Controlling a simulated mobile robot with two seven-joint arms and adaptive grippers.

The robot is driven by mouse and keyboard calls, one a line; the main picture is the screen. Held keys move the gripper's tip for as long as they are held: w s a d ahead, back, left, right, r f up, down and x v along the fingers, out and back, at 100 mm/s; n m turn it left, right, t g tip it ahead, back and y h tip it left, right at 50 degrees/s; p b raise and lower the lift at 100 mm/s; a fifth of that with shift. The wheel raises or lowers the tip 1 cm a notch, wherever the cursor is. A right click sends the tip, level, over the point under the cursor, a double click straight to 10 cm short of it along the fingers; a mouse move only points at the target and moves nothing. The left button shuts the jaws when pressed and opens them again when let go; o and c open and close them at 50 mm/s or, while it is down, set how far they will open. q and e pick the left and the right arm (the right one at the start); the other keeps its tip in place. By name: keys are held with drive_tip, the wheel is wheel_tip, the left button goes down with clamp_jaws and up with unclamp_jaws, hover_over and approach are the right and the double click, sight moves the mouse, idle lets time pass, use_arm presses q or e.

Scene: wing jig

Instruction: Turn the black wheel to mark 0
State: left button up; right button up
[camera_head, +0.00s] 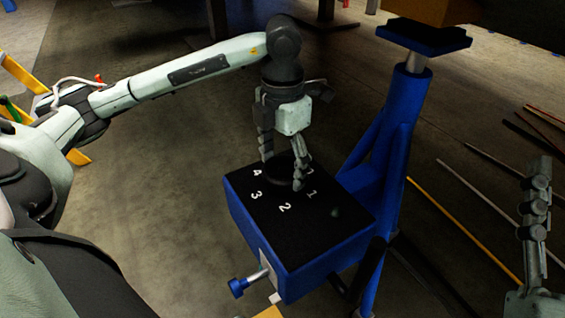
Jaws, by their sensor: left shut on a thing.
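The black wheel (281,168) sits on the black top of a blue box (315,262), low in contrast against it. White marks 4, 3, 2 and 1 run around its left and front sides; another mark behind the right finger is mostly hidden. My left gripper (283,175) points down over the box and is shut on the wheel, one finger on each side. The wheel's pointer cannot be made out. My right gripper (538,185) is at the right edge, away from the box, fingers up; its opening cannot be told.
A blue stand (397,125) with a flat top plate rises close behind the box on the right. A blue knob (238,287) sticks out from the box's front left. Several thin rods, one of them yellow (455,228), lie on the floor at right.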

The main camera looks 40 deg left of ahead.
sight(284, 169)
use_arm(q)
drive_tip(key=n, duration=0.6)
drive_tip(key=shift+d+p, duration=0.1)
drive_tip(key=shift+p, duration=0.25)
drive_tip(key=shift+n, duration=2)
use_arm(e)
drive_tip(key=shift+w+a+f+g, duration=0.15)
drive_tip(key=shift+a+f+g, duration=0.1)
drive_tip(key=shift+f+g, duration=0.35)
drive_tip(key=shift+w+a+f+g, duration=0.2)
drive_tip(key=shift+f+g, duration=0.2)
drive_tip(key=shift+f, duration=0.25)
use_arm(q)
drive_tip(key=o, duration=1.1)
use_arm(e)
drive_tip(key=shift+r+h, duration=0.1)
drive_tip(key=shift+h, duration=0.2)
use_arm(q)
drive_tip(key=shift+o, duration=0.2)
wheel_tip(284, 169, up, 8)
drive_tip(key=shift+f, duration=0.2)
